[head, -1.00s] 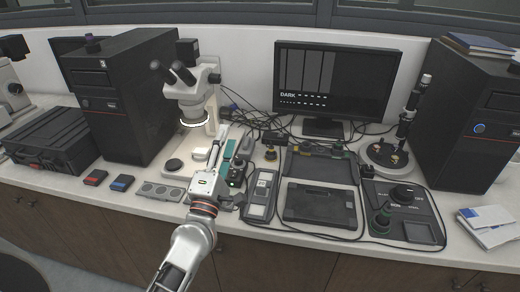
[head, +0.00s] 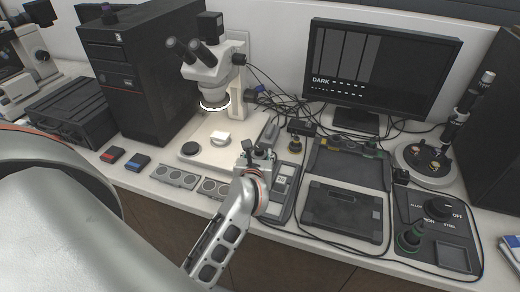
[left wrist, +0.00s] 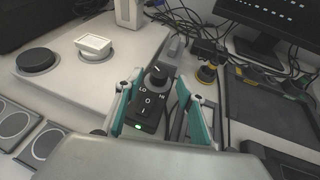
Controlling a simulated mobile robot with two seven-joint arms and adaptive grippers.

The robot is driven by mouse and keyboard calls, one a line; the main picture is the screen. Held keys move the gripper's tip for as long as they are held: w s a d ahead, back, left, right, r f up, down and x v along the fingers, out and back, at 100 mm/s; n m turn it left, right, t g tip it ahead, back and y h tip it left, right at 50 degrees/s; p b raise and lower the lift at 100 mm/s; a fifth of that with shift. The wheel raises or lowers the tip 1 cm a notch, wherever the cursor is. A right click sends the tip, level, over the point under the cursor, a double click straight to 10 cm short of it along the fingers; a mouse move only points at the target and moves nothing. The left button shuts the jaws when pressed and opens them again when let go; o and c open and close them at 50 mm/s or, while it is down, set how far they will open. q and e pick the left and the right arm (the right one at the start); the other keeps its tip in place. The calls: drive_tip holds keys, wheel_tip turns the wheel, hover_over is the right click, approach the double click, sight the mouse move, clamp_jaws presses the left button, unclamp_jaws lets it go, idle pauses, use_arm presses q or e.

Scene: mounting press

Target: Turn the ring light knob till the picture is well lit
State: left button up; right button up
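The ring light control box (left wrist: 148,108) is black, with a dark knob (left wrist: 158,77) between LO and HI, a switch and a lit green lamp. In the left wrist view my left gripper (left wrist: 162,88) has its teal fingers on either side of the knob and box, with gaps; it is open. In the head view my left gripper (head: 257,152) is at the box, largely hiding it. The ring light (head: 214,107) under the microscope (head: 212,68) glows. The monitor (head: 378,75) reads DARK over a dim picture with grey vertical bands. My right gripper is out of view.
A white block (head: 220,138) and a black disc (head: 190,148) are on the microscope base left of the gripper. A grey keypad unit (head: 284,190) stands close on the right, with a dark tray (head: 345,215) beyond. Cables run behind.

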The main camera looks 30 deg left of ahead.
sight(259, 150)
use_arm(q)
drive_tip(key=shift+x, duration=1.7)
clamp_jaws()
